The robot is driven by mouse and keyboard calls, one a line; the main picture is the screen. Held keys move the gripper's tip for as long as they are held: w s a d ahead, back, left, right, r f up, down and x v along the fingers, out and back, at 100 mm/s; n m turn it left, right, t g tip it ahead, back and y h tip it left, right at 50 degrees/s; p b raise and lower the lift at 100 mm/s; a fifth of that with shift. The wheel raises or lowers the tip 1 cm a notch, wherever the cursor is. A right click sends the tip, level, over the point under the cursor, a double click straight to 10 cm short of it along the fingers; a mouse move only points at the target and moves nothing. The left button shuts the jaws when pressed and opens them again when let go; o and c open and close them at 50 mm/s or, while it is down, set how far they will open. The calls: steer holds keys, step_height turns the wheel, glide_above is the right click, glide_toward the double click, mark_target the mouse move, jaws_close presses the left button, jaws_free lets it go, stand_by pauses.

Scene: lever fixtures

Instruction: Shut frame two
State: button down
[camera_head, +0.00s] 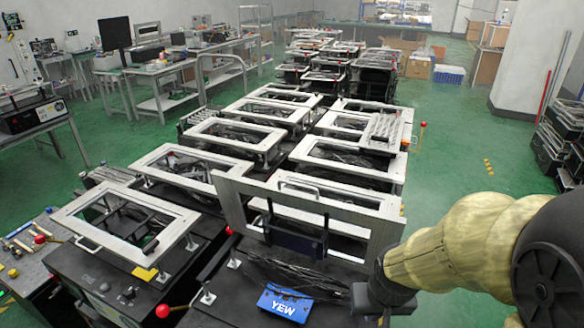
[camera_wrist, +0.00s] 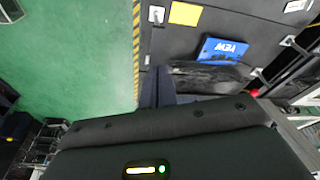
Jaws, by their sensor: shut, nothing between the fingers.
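A pale rectangular frame (camera_head: 300,216) stands raised and tilted on the fixture with a blue YEW plate (camera_head: 283,303). No number shows on it, so I cannot tell from a mark that it is frame two. A dark bracket (camera_head: 295,240) sits in front of its opening. My gripper (camera_head: 362,305) is low at the right of the YEW plate, below the raised frame. In the wrist view my gripper (camera_wrist: 162,86) is shut and empty beside dark cables, with the YEW plate (camera_wrist: 222,50) upside down. Contact with the fixture cannot be told.
A lowered frame (camera_head: 125,222) with a yellow tag lies on the left fixture. Red-knobbed levers (camera_head: 162,311) stand nearby. Rows of similar fixtures (camera_head: 250,135) fill the space behind. Green floor (camera_head: 450,170) is open at the right, past a hazard-striped edge (camera_wrist: 136,50).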

steer(key=shift+w+a, duration=0.2)
steer(key=shift+w, duration=0.15)
steer(key=shift+s, duration=0.1)
steer(key=w+a+r+m+p, duration=0.1)
steer(key=w+a+r+p, duration=0.2)
steer(key=w+r, duration=0.5)
steer(key=w+a+r+m+g+p, duration=0.1)
steer(key=w+a+r+m+p, duration=0.1)
steer(key=w+r+p, duration=0.4)
steer(key=w+a+r+m+p, duration=0.1)
steer(key=w+a+r+p, duration=0.3)
steer(key=w+r, duration=0.8)
step_height(320, 180, up, 2)
steer(key=shift+w+a+r, duration=0.15)
steer(key=shift+w+a, duration=0.05)
steer(key=shift+a, duration=0.2)
